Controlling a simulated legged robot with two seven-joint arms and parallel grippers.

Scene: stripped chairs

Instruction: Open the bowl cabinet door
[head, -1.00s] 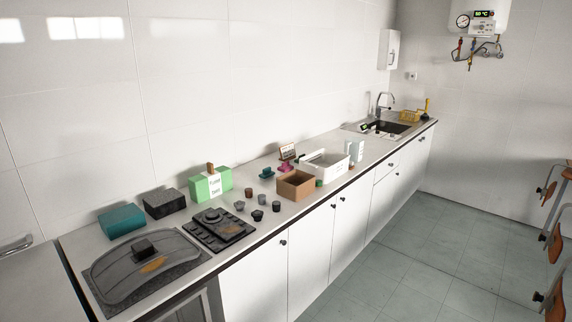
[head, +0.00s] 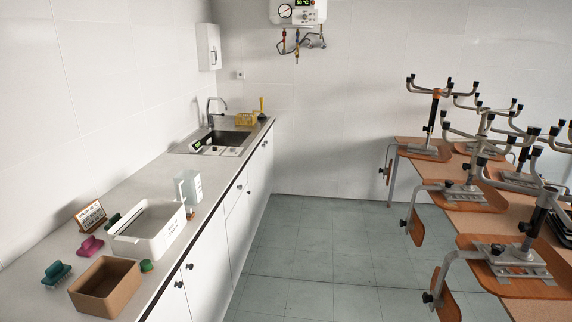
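A row of white cabinet doors (head: 207,262) runs under the counter on the left in the head view. The doors that show look shut and have small dark round knobs; one knob (head: 179,284) is on the nearest door and another (head: 190,266) is close beside it. Farther along, more knobs sit near a drawer front (head: 236,191). I cannot tell which door is the bowl cabinet's, and no bowls show. Neither of my grippers is in view.
On the counter (head: 150,190) stand a brown box (head: 106,288), a white bin (head: 148,229) and a clear jug (head: 188,186). A sink (head: 221,143) lies beyond. Tables (head: 440,190) with upturned chair frames (head: 463,190) fill the right. The tiled floor (head: 305,245) between is clear.

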